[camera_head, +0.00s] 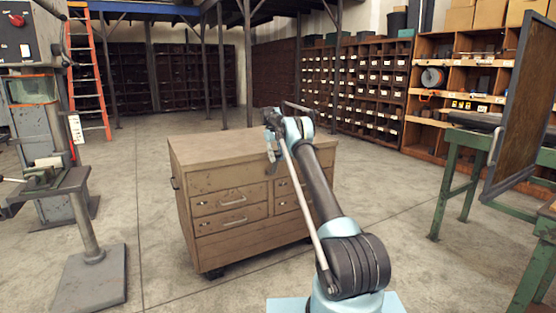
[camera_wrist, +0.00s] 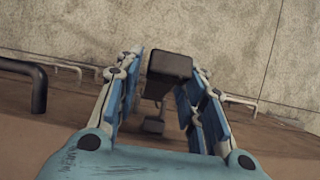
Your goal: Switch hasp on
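The brown wheeled tool chest (camera_head: 232,150) stands in front of me in the head view. My gripper (camera_head: 272,130) is at its top right part, partly hidden by my own arm. In the wrist view my gripper (camera_wrist: 168,100) is open, with one blue-padded finger on each side. A dark block-shaped piece (camera_wrist: 170,65), which may be the hasp, shows between the fingers, with gaps on both sides. A smaller dark piece (camera_wrist: 153,126) lies below it, near the brown surface (camera_wrist: 70,118). Contact is not visible. The hasp cannot be made out in the head view.
A dark bar handle (camera_wrist: 38,85) stands out at the left of the wrist view. A green-legged bench (camera_head: 468,140) with an upright panel (camera_head: 522,105) is at right. A drill-press-like machine (camera_head: 45,130) stands at left. Floor around the chest is clear.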

